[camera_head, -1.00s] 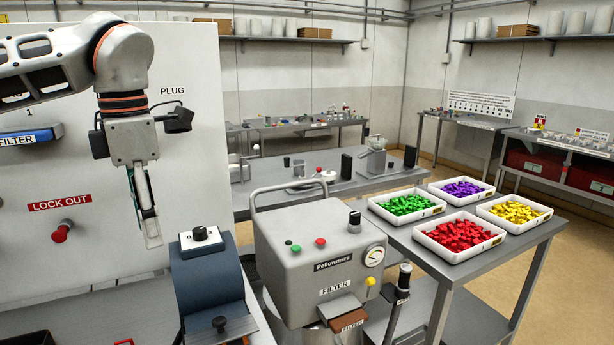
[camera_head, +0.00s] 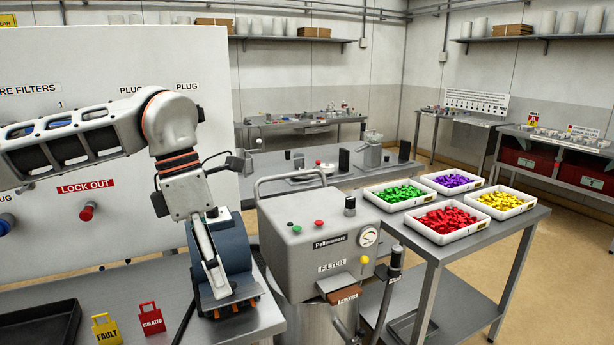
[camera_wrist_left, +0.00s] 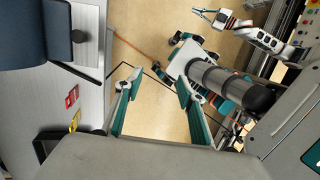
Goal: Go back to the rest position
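My left gripper (camera_head: 217,290) hangs pointing down in the head view, in front of the dark blue housing (camera_head: 236,262) and covering part of it. In the left wrist view its two teal-edged fingers (camera_wrist_left: 159,80) stand wide apart with nothing between them; floor shows through the gap. The blue housing is off to the left there (camera_wrist_left: 35,35), clear of the fingers. My right gripper (camera_wrist_left: 204,14) shows small near the top of the left wrist view, with its fingers apart and empty. It is not in the head view.
The grey filter machine (camera_head: 315,240) stands right of my left gripper. A white panel (camera_head: 120,235) rises behind my arm. A yellow tag (camera_head: 106,330), a red tag (camera_head: 151,318) and a black tray (camera_head: 40,328) lie at the left. Trays of coloured parts fill the right table.

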